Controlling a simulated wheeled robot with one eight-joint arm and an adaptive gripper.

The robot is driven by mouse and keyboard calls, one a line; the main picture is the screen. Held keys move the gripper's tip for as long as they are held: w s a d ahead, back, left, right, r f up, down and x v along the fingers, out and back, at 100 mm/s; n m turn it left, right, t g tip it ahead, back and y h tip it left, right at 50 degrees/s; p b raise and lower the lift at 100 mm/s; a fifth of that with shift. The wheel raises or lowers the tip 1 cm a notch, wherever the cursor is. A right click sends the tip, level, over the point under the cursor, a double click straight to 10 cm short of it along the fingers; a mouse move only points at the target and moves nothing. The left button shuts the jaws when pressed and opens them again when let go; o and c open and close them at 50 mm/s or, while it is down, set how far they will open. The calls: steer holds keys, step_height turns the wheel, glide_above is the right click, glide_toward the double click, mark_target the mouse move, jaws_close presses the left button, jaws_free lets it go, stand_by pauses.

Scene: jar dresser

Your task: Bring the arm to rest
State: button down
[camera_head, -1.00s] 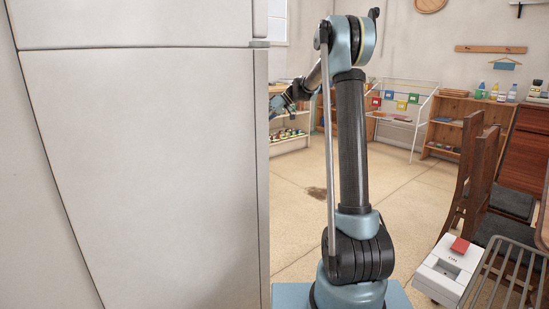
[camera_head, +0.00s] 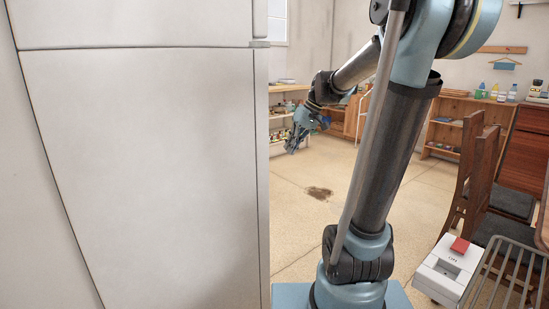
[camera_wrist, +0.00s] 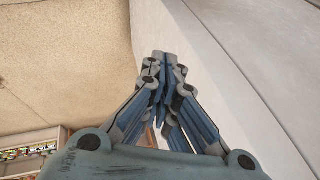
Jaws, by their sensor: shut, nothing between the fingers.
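My arm stands in the middle of the head view, its upper part leaning right and its forearm reaching back to the left. My gripper (camera_head: 293,146) hangs at the end of the forearm, pointing down, beside the right edge of the white fridge (camera_head: 150,170). In the wrist view my gripper (camera_wrist: 165,62) is shut, its fingers together with nothing between them. A pale panel (camera_wrist: 222,60) runs close along the right of the fingers; I cannot tell whether they touch it.
A switch box with a red button (camera_head: 450,265) and a wire rack (camera_head: 505,275) stand at the lower right. Dark wooden chairs (camera_head: 475,180) are behind them. Shelves (camera_head: 450,135) line the back wall. Open floor (camera_head: 300,225) with a dark stain (camera_head: 319,192) lies between.

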steer(key=s+d+f+m+h, duration=0.1)
steer(key=s+d+f, duration=0.3)
steer(key=s+f, duration=0.2)
steer(key=s+d+f+m+h, duration=0.2)
steer(key=s+d+f, duration=0.2)
steer(key=s, duration=0.6)
steer(key=s+d+f+m+t+h, duration=0.1)
steer(key=s+d+f+m+h, duration=0.1)
steer(key=s+d+f, duration=0.3)
step_height(320, 180, down, 3)
steer(key=s, duration=0.3)
steer(key=shift+r, duration=0.15)
